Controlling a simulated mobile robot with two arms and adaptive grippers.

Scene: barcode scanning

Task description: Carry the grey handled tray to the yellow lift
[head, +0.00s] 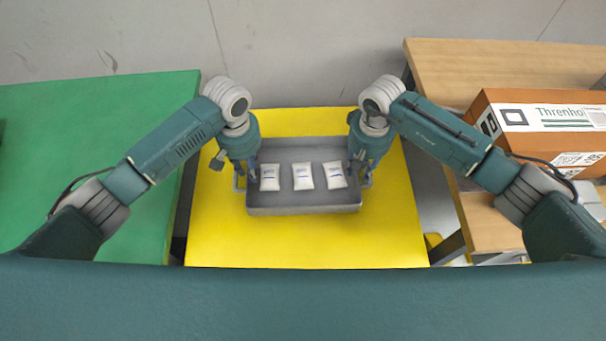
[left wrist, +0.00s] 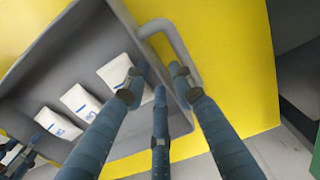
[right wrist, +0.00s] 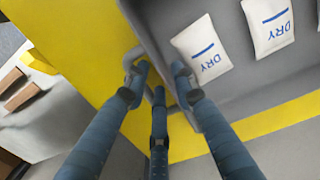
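The grey handled tray (head: 305,209) appears to rest level on the yellow lift (head: 310,245), with three white packets (head: 303,177) marked DRY in a row inside. My left gripper (head: 245,178) is at the left handle (left wrist: 168,30); its fingers are spread around the handle and tray wall, one inside the tray. My right gripper (head: 360,178) is at the right handle (right wrist: 130,58), its fingers likewise apart, with one inside the tray. The fingertips partly hide both handles. I see no finger clearly closed on either handle.
A green table (head: 90,140) stands to the left. A wooden table (head: 480,65) on the right bears a cardboard box (head: 535,115). Yellow surface is bare in front of the tray, and grey floor shows between lift and wooden table.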

